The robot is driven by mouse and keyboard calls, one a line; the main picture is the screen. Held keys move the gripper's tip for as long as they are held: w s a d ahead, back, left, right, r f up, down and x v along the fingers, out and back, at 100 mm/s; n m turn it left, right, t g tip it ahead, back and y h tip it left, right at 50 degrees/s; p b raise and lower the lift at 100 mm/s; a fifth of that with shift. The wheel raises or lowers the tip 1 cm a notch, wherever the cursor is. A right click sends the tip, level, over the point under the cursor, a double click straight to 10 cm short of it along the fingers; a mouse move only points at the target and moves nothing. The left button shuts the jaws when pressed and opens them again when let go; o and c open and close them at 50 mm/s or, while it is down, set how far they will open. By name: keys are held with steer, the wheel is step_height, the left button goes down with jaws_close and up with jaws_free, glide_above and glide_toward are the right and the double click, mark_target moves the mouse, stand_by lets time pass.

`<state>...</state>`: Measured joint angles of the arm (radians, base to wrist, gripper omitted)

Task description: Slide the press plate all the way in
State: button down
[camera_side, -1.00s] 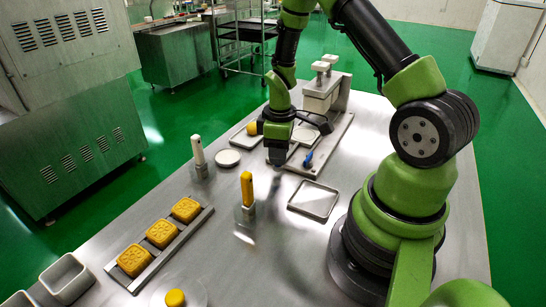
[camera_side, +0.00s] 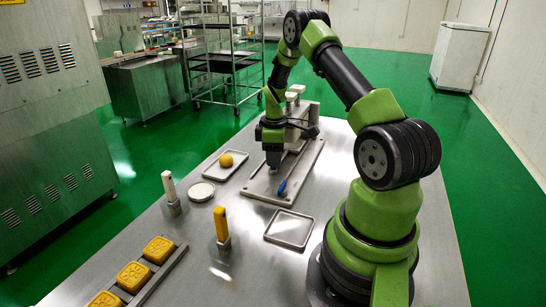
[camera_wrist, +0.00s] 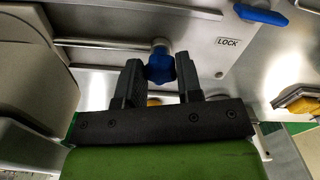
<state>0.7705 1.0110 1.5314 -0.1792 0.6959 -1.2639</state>
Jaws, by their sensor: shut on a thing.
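The press machine (camera_side: 303,128) stands at the far end of the steel table, with a long metal base (camera_side: 262,188). My gripper (camera_side: 273,163) points down over this base, in front of the machine's upright part. In the wrist view my gripper (camera_wrist: 160,75) is shut on a blue knob (camera_wrist: 160,66) beside thin metal rails (camera_wrist: 120,42). The press plate's outline is hard to make out; my gripper and arm hide part of the area. A blue lever (camera_side: 282,187) lies on the base, apart from my gripper. It also shows beside the LOCK label in the wrist view (camera_wrist: 260,14).
Left of the base are a tray with a yellow ball (camera_side: 227,160), a white disc (camera_side: 201,192) and white-handled (camera_side: 169,188) and yellow-handled (camera_side: 221,224) tools. An empty tray (camera_side: 289,229) lies in front. Yellow moulded cakes (camera_side: 158,250) sit on a rack at lower left.

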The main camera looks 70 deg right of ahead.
steer(key=c, duration=0.8)
jaws_free()
step_height(320, 180, up, 10)
steer(key=shift+f, duration=0.1)
